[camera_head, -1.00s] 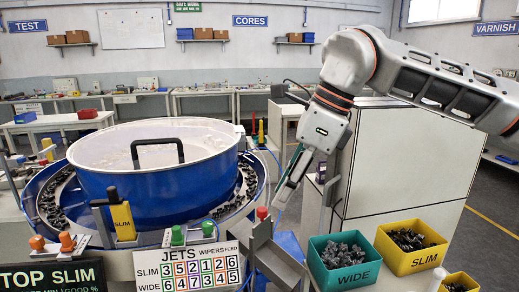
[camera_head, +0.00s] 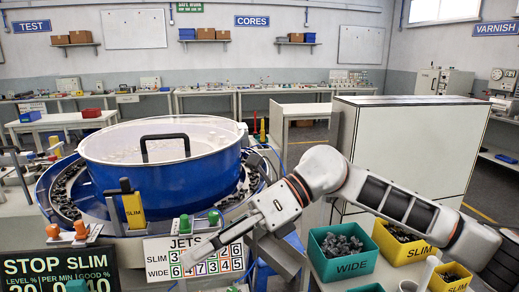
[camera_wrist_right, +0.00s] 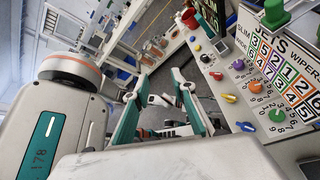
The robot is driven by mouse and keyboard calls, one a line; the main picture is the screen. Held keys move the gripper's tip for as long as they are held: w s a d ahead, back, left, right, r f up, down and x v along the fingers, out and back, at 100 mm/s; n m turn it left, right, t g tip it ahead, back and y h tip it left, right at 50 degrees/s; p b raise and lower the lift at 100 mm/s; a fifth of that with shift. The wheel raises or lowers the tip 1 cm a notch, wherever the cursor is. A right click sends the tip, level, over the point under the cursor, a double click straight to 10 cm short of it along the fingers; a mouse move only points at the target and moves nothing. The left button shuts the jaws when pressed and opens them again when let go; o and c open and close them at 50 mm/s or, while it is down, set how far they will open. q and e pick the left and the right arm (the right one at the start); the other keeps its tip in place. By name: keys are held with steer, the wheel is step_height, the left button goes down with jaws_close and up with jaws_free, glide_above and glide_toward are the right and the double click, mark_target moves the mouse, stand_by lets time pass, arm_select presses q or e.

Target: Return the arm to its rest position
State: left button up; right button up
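My right arm comes in low from the right edge, passing in front of the yellow SLIM bin (camera_head: 412,250). My right gripper (camera_head: 192,258) points down and to the left, in front of the JETS number board (camera_head: 158,270), and hides part of it. In the right wrist view the gripper (camera_wrist_right: 161,82) has its two teal fingers apart, with nothing held between them. The number board also shows in the wrist view (camera_wrist_right: 285,75), to the right of the fingers. My left gripper is not in view.
The blue bowl feeder (camera_head: 150,185) with its lid stands just beyond the gripper. A teal WIDE bin (camera_head: 345,264) stands below the forearm, and a smaller yellow bin (camera_head: 450,280) is at lower right. A grey-white cabinet (camera_head: 410,150) stands behind the arm.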

steer(key=w+d+f+m+t, duration=0.35)
steer(key=f+m+t, duration=0.3)
steer(key=m, duration=0.55)
steer(key=w+d+f+m+t, duration=0.3)
steer(key=d+f+m+t, duration=0.25)
steer(key=m+t, duration=0.4)
steer(key=w+d+f+m+t, duration=0.4)
steer(key=f+m+t, duration=0.2)
steer(key=m, duration=0.8)
steer(key=s+d+f+m+g+h, duration=0.1)
steer(key=s+d+f+m+h, duration=0.3)
steer(key=f, duration=0.5)
steer(key=s+d+f+m+g+h, duration=0.1)
steer(key=s+d+f+m+h, duration=0.3)
steer(key=f, duration=0.6)
steer(key=s+d+f+m+g+h, duration=0.1)
steer(key=s+d+f+m+g, duration=0.2)
steer(key=s+d+f, duration=0.5)
steer(key=s+f+g, duration=0.1)
steer(key=s+f, duration=0.2)
steer(key=f, duration=0.1)
steer(key=shift+s+d+h, duration=0.3)
steer(key=shift+h, duration=0.1)
steer(key=shift+f, duration=0.1)
